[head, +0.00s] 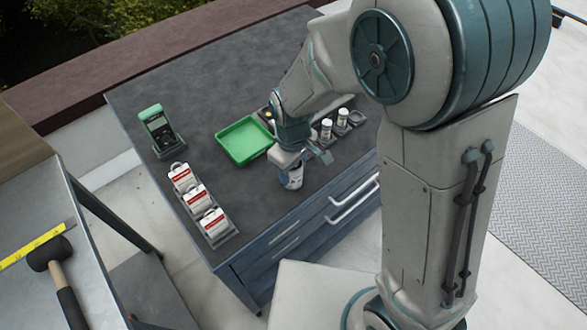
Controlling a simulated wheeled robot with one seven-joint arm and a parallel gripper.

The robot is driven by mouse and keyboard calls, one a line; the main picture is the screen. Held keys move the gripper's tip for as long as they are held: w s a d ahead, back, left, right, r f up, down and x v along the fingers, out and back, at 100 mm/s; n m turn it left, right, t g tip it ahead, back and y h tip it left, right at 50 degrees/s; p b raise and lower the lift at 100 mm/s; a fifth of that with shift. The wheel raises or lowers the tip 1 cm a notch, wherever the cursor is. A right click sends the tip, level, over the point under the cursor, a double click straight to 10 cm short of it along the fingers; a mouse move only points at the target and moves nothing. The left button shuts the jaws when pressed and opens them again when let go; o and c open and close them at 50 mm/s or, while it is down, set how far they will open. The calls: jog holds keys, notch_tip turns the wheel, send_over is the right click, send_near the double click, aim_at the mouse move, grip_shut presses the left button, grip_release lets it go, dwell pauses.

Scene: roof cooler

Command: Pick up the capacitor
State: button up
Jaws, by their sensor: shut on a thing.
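My gripper (297,160) is low over the front part of the dark cabinet top (208,106). It is shut on a pale, cylindrical capacitor (294,181), whose lower part shows below the fingers. Whether its base touches the top cannot be told. Two similar small cylinders stand in a dark holder to the right of the gripper, one at the left (326,129) and one at the right (342,118). My arm and gripper hide part of the holder.
A green tray (243,160) lies left of my gripper. A green meter (158,124) stands in a holder at the far left, with several red-and-white tagged items (197,199) in front. Drawer handles (352,202) line the cabinet front. A mallet (50,254) lies on the left table.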

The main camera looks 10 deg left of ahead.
jog(key=r, duration=0.4)
jog(key=shift+s+d+r+b, duration=0.2)
jog(key=shift+s+d+b, duration=0.05)
jog(key=shift+d+b, duration=0.1)
jog(key=s+d+r+b, duration=0.1)
jog(key=s+d+r, duration=0.5)
jog(key=s+d, duration=0.1)
jog(key=shift+s+d, duration=0.15)
jog(key=shift+d, duration=0.45)
